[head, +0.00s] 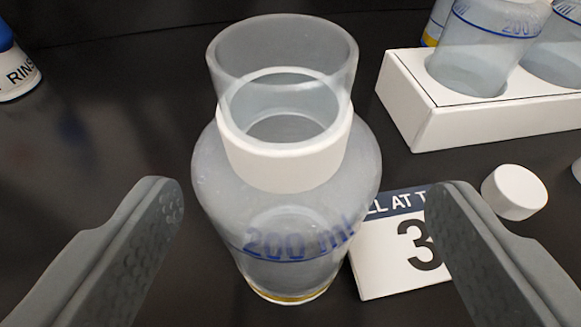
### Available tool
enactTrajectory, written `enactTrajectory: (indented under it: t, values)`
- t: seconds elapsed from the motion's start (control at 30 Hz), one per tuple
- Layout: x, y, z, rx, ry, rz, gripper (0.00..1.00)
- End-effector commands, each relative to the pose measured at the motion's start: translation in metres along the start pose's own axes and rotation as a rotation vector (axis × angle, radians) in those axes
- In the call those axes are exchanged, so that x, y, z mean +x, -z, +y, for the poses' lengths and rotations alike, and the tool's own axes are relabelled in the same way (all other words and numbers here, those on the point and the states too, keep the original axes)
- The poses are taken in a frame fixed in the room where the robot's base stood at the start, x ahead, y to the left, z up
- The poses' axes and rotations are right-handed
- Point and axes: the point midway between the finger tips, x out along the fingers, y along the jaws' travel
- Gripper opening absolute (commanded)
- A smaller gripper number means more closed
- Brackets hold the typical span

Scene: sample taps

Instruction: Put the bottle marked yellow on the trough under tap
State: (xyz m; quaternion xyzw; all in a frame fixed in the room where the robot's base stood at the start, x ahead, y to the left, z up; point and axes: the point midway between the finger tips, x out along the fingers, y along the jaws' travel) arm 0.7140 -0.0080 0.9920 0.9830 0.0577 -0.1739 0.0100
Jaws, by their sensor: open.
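A clear, open-topped bottle (285,215) with a white neck ring and blue "200 ml" lettering stands upright on the dark surface in the middle of the view. A yellow band shows at its base. My gripper (306,195) is open, one finger to the left of the bottle and one to the right, with a gap on the left. The right finger overlaps a card in the picture. No tap or trough is recognisable in this view.
A white card (385,265) marked "3" lies beside the bottle, partly hidden. A white cap (514,192) lies at right. A white rack (445,120) holds more bottles (485,50); one shows yellow at its base. A "RINSE" bottle (15,70) is cut off at left.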

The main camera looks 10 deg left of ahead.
Motion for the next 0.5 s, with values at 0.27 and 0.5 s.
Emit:
enactTrajectory:
  t: [0.27, 0.5]
  values:
    - [0.017, -0.001, -0.004, 0.0, 0.002, -0.002, 0.79]
    - [0.044, 0.0, -0.006, 0.001, 0.001, -0.001, 0.79]
